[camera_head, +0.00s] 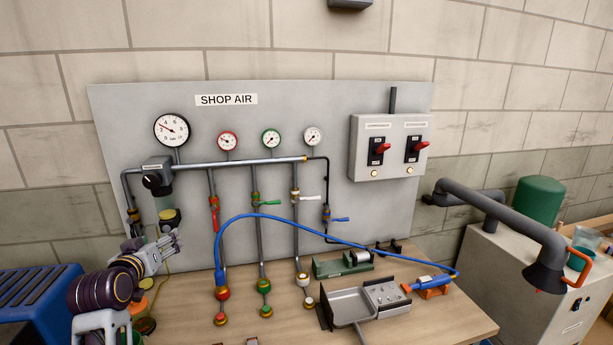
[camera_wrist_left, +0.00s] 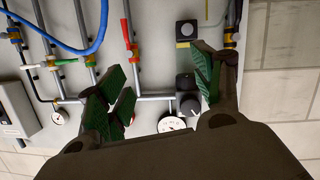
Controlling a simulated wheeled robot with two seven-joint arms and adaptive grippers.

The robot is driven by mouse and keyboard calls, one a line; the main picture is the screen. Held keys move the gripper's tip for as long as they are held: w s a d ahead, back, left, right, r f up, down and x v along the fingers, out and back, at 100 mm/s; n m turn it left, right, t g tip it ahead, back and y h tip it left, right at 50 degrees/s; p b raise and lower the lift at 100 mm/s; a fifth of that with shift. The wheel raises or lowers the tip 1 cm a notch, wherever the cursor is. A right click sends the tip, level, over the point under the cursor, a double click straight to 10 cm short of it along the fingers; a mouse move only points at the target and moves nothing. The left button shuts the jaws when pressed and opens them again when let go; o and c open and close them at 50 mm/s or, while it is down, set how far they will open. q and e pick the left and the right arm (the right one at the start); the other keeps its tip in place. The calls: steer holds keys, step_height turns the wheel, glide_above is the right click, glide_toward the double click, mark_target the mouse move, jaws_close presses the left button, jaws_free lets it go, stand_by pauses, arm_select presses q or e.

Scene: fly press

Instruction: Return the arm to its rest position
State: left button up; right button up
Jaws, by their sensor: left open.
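My left gripper (camera_head: 172,241) is at the lower left of the head view, in front of the grey panel (camera_head: 325,100). Its arm comes in from the lower left. In the left wrist view the gripper (camera_wrist_left: 160,85) is open, with green-padded fingers spread wide and nothing held between them. The black regulator (camera_head: 156,170) with its knob is on the panel above the gripper in the head view. In the wrist view its dark parts (camera_wrist_left: 188,82) show between the fingers, farther off. My right gripper is in neither view.
The panel carries several gauges (camera_head: 172,130), pipes with valves and a switch box (camera_head: 388,147). A blue hose (camera_head: 310,228) arches over the wooden bench (camera_head: 400,330). A metal tray (camera_head: 352,304) stands on the bench. A blue case (camera_head: 40,300) sits left of my arm.

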arm_select(q)
steer(key=s+d+f+m+g+h, duration=0.15)
steer(key=s+d+f+g, duration=0.3)
steer(key=s+f, duration=0.55)
steer(key=s+d+f+m+g, duration=0.3)
steer(key=s+d+f, duration=0.3)
steer(key=s+f, duration=0.35)
steer(key=s+d+f+m+g+h, duration=0.15)
steer(key=s+d+f+g, duration=0.3)
steer(key=s+f, duration=0.55)
step_height(320, 180, down, 34)
steer(key=s, duration=0.2)
steer(key=s+a+f+g, duration=0.1)
steer(key=s+a+f, duration=0.2)
steer(key=s+f, duration=1.6)
steer(key=s, duration=0.3)
steer(key=shift+a+f+g+y, duration=0.2)
steer(key=shift+f+g+y, duration=0.1)
steer(key=shift+g, duration=0.1)
